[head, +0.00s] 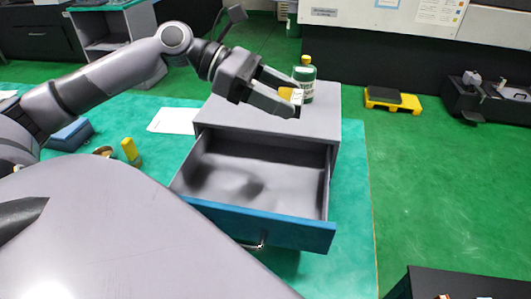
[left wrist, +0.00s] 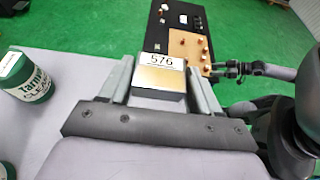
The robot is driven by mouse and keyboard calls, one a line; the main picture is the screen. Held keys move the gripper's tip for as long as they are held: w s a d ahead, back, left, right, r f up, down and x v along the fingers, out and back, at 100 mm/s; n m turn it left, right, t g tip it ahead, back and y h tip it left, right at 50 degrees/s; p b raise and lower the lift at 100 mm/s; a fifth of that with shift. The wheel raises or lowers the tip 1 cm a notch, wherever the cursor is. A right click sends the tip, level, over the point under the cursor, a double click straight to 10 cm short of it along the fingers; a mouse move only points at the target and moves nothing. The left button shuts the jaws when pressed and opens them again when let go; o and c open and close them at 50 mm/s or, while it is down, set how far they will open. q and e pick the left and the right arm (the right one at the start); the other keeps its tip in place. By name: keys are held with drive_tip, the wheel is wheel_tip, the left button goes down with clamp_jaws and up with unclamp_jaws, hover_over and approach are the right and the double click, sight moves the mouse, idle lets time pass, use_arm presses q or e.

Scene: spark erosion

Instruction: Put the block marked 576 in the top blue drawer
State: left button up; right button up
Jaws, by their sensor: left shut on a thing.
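The block marked 576 (left wrist: 160,78) has a white label on a gold-brown body and sits between the fingers of my left gripper in the left wrist view. In the head view my left gripper (head: 288,101) is shut on this block, above the grey cabinet top (head: 240,117). The top blue drawer (head: 290,233) is pulled open below and in front of the gripper. Its grey inside looks empty, with a shadow on its floor. My right gripper (left wrist: 224,70) appears small at the right of the left wrist view, and its fingers are too small to judge.
A yellow bottle (head: 130,150) and a blue box (head: 70,134) stand at left. A white sheet (head: 173,121) lies beside the cabinet. The space above the drawer is clear.

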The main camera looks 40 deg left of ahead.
sight(276, 182)
use_arm(q)
drive_tip(key=shift+w+r, duration=0.1)
drive_tip(key=shift+r, duration=0.15)
drive_tip(key=shift+f, duration=0.3)
wheel_tip(276, 182, down, 19)
drive_tip(key=shift+r+b, duration=0.15)
drive_tip(key=shift+b, duration=0.85)
drive_tip(key=shift+f, duration=0.3)
drive_tip(key=o, duration=1.5)
drive_tip(key=shift+f, duration=0.15)
drive_tip(key=shift+a, duration=0.15)
drive_tip(key=shift+p+v, duration=0.9)
drive_tip(key=shift+v, duration=5.05)
